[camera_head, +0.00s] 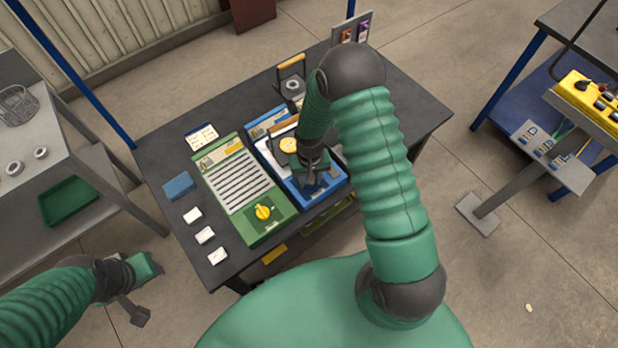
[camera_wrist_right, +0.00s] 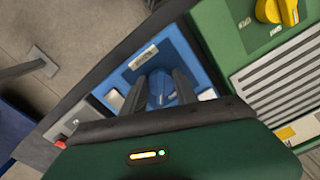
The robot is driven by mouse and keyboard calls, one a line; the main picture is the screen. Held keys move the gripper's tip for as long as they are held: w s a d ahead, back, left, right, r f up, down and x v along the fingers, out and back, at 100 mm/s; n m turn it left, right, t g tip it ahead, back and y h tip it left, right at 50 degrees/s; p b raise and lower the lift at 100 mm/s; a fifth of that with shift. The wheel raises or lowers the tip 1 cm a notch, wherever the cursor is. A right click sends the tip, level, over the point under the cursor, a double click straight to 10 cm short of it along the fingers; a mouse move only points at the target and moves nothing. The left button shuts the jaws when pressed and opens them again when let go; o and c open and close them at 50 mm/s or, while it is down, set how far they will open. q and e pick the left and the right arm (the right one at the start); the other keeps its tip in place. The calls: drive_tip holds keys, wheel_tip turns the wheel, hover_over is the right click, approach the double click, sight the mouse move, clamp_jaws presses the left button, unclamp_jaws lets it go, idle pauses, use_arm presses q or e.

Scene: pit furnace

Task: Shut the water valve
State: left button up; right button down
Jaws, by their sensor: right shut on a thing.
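The blue panel (camera_head: 327,192) lies on the dark table, partly hidden by my right arm. Its blue valve knob (camera_wrist_right: 160,88) shows in the right wrist view, between the two fingers of my right gripper (camera_wrist_right: 158,92). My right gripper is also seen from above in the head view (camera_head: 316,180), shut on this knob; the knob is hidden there. My left gripper (camera_head: 138,312) hangs at the lower left, away from the table, and its finger opening is unclear.
Left of the blue panel is a green panel (camera_head: 222,165) with a yellow knob (camera_head: 263,212). White cards (camera_head: 205,235) and a blue block (camera_head: 179,187) lie further left. A grey bench (camera_head: 85,150) stands left; a stand with a yellow box (camera_head: 588,95) stands right.

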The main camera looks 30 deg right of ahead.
drive_tip(key=n, duration=0.3)
drive_tip(key=shift+w+d+r+n+p, duration=0.2)
drive_tip(key=shift+w+n+p, duration=0.1)
drive_tip(key=shift+p, duration=0.1)
drive_tip(key=shift+f+n+p, duration=0.1)
drive_tip(key=shift+n+p, duration=0.35)
drive_tip(key=shift+n, duration=1.55)
drive_tip(key=c, duration=1.4)
unclamp_jaws()
drive_tip(key=o, duration=0.5)
drive_tip(key=shift+f, duration=0.15)
drive_tip(key=shift+c, duration=0.2)
drive_tip(key=shift+s, duration=0.1)
wheel_tip(320, 180, up, 17)
drive_tip(key=shift+f, duration=0.15)
